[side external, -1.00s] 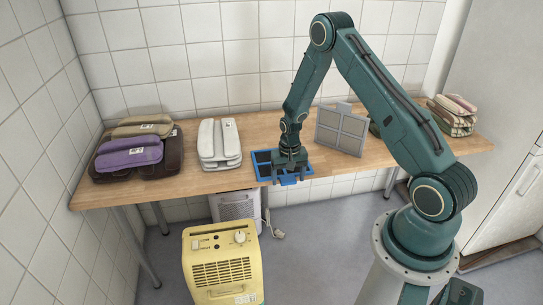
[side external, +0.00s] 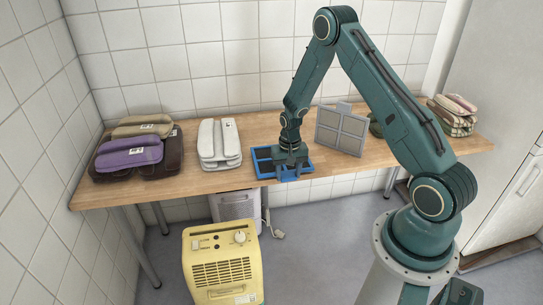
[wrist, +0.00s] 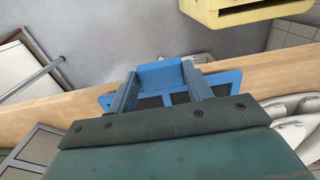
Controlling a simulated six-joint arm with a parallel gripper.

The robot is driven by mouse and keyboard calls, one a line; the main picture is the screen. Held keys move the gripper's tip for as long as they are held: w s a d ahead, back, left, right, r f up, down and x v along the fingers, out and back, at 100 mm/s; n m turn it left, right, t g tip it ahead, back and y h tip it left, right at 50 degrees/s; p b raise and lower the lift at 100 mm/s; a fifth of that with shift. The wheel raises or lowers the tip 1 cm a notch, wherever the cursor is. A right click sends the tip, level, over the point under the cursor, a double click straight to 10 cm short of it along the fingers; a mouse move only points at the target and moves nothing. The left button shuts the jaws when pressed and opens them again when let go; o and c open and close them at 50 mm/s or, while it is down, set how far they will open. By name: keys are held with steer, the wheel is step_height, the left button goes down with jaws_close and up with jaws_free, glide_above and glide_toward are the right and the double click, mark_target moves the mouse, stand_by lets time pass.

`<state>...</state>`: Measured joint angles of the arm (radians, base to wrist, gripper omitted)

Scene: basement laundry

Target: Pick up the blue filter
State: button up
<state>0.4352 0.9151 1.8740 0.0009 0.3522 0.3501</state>
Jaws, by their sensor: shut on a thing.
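The blue filter (side external: 263,165) is a flat blue frame with dark panels, at the front edge of the wooden table. In the wrist view its blue tab (wrist: 160,75) sits between my two fingers, with the frame and dark panels behind. My gripper (side external: 291,174) points down over the filter's front side and is shut on its tab; it also shows in the wrist view (wrist: 159,82). The filter looks flat on the tabletop or very close to it. My gripper and wrist hide its middle in the side view.
A grey filter (side external: 341,131) stands upright just right of my gripper on the table (side external: 190,178). A white folded stack (side external: 220,144) lies to the left, with purple and tan bundles (side external: 135,150) farther left. A yellow heater (side external: 222,265) stands on the floor in front.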

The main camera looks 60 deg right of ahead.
step_height(320, 180, up, 18)
steer(key=shift+r, duration=0.2)
stand_by(0.4)
stand_by(0.5)
steer(key=a+f+n, duration=0.3)
steer(key=a+n, duration=0.2)
steer(key=a, duration=0.4)
steer(key=a+f+n, duration=0.3)
steer(key=a+n, duration=0.1)
steer(key=a, duration=0.6)
steer(key=w+d+r+m, duration=0.15)
steer(key=w+d, duration=0.25)
steer(key=d, duration=0.4)
steer(key=w+d+r+m, duration=0.1)
steer(key=w+d+m, duration=0.25)
steer(key=d, duration=0.55)
steer(key=d+r+m, duration=0.2)
steer(key=d, duration=0.6)
steer(key=d+r+m, duration=0.2)
steer(key=d, duration=0.7)
step_height(320, 180, down, 16)
steer(key=shift+s+a+r, duration=0.1)
steer(key=shift+a, duration=0.05)
